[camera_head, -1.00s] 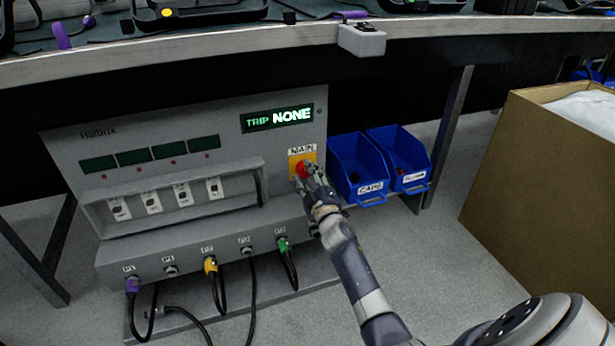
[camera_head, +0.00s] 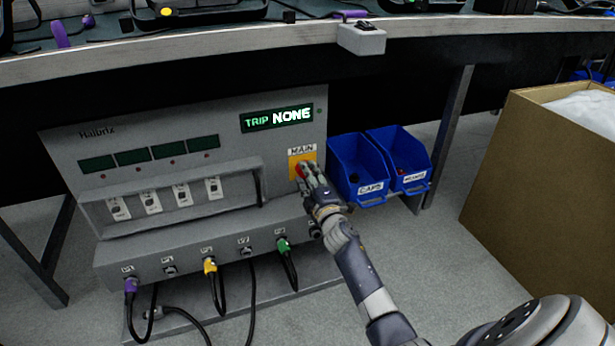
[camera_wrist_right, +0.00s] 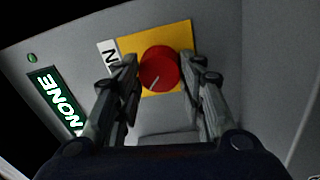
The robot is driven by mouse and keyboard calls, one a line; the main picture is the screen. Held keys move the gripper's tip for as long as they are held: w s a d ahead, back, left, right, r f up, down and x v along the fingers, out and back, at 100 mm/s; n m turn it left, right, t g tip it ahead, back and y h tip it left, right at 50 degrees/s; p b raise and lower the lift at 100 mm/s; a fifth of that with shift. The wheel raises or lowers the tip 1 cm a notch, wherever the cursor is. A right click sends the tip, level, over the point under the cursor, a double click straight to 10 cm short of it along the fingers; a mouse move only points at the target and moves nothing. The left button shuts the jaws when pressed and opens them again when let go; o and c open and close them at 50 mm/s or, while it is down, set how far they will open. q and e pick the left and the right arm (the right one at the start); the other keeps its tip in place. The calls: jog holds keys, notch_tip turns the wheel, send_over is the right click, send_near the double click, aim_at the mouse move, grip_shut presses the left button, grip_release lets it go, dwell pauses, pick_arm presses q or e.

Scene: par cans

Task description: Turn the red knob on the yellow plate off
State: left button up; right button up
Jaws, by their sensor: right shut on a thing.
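The red knob (camera_wrist_right: 158,70) sits on the yellow plate (camera_wrist_right: 181,35) under the MAIN label, at the right end of the grey panel. In the right wrist view, a white mark on the knob points down and to the left. My right gripper (camera_wrist_right: 158,80) has one finger on each side of the knob and is shut on it. In the head view, the same gripper (camera_head: 308,173) covers most of the knob, and the yellow plate (camera_head: 301,157) shows above it. My left gripper is in neither view.
The grey panel (camera_head: 75,155) has a display (camera_head: 277,118) reading TRIP NONE. Blue bins (camera_head: 352,150) stand right of the knob. Cables hang from sockets along the panel's lower front. A table edge (camera_head: 240,37) overhangs above, and a large cardboard box (camera_head: 530,180) stands at right.

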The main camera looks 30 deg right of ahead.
jog(key=o, duration=1.1)
jog(key=v, duration=1.2)
jog(key=shift+a, duration=0.1)
